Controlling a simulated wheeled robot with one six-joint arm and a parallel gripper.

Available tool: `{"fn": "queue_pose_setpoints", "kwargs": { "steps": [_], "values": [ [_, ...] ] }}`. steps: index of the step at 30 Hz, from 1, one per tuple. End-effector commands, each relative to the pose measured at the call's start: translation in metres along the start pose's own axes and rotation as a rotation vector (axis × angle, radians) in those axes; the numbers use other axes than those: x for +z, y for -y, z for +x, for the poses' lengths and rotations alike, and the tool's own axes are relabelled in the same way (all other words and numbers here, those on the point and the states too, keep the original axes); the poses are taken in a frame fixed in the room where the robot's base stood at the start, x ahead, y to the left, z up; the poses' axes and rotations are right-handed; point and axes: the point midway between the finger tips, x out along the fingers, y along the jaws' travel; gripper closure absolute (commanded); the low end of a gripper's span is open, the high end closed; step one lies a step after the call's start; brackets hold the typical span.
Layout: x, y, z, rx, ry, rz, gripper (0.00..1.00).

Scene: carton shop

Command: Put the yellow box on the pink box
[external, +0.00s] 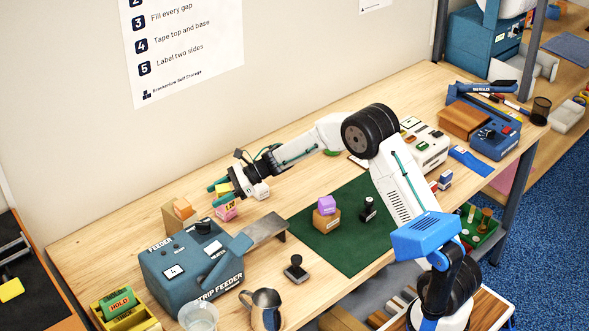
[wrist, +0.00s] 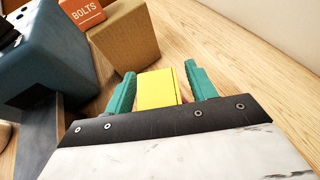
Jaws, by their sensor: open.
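The yellow box (external: 221,188) is directly above the pink box (external: 227,212) and looks to be resting on it, though my fingers hide part of the join. My gripper (external: 213,194) is open, with its teal fingers on either side of the yellow box. In the wrist view, the yellow box (wrist: 158,89) sits between the two spread fingers of my gripper (wrist: 160,74). Only a sliver of pink shows beside it there.
A cardboard box (wrist: 125,38) with an orange BOLTS box (wrist: 82,10) on it stands close by. The blue strip feeder (external: 190,262) is in front. A purple box (external: 326,204) sits on a brown box (external: 326,222) on the green mat (external: 345,247).

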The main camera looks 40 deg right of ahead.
Motion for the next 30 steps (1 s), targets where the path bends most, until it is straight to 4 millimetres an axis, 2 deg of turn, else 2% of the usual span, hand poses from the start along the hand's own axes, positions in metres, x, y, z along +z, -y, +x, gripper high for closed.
{"fn": "queue_pose_setpoints", "kwargs": {
  "steps": [5,12,18,23,30],
  "values": [
    [0.002,0.001,-0.020,-0.002,0.001,0.000,0.44],
    [0.003,0.001,-0.072,-0.004,0.002,-0.001,0.44],
    [0.002,0.001,-0.106,-0.002,0.002,-0.001,0.44],
    [0.002,0.000,-0.119,-0.001,0.001,-0.001,0.44],
    [0.005,0.001,-0.122,-0.016,0.001,0.012,0.44]
  ]
}}
